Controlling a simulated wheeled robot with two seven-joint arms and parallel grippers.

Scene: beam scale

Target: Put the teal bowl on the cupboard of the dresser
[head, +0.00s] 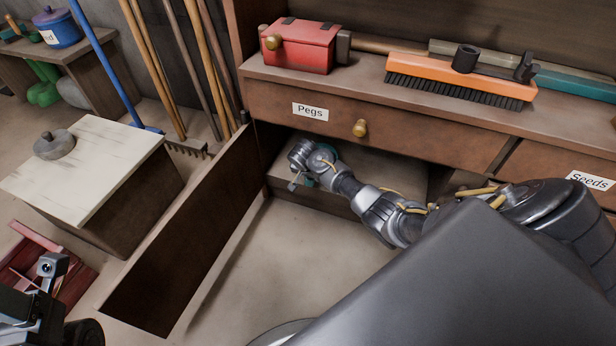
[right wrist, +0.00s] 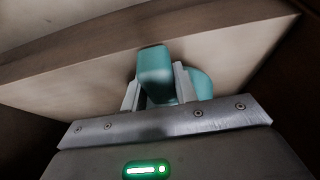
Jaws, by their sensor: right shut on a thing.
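The dresser (head: 410,130) stands at the right, with its lower cupboard open and the brown door (head: 185,235) swung out to the left. My right arm reaches into the cupboard, under the Pegs drawer. My right gripper (head: 308,182) is inside, near a pale wooden shelf (head: 385,175). It is shut on the teal bowl (right wrist: 155,75), which shows between the fingers in the right wrist view. In the head view only bits of teal (head: 328,155) show behind the gripper. I cannot tell whether the bowl touches the shelf. My left gripper (head: 48,272) is partly in view at lower left, jaws unclear.
A red box (head: 300,45) and an orange brush (head: 460,80) lie on the dresser top. A pale-topped chest (head: 85,165) with a grey lid-like object (head: 54,145) stands left of the door. Long-handled tools lean behind. A red crate (head: 40,265) sits at lower left.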

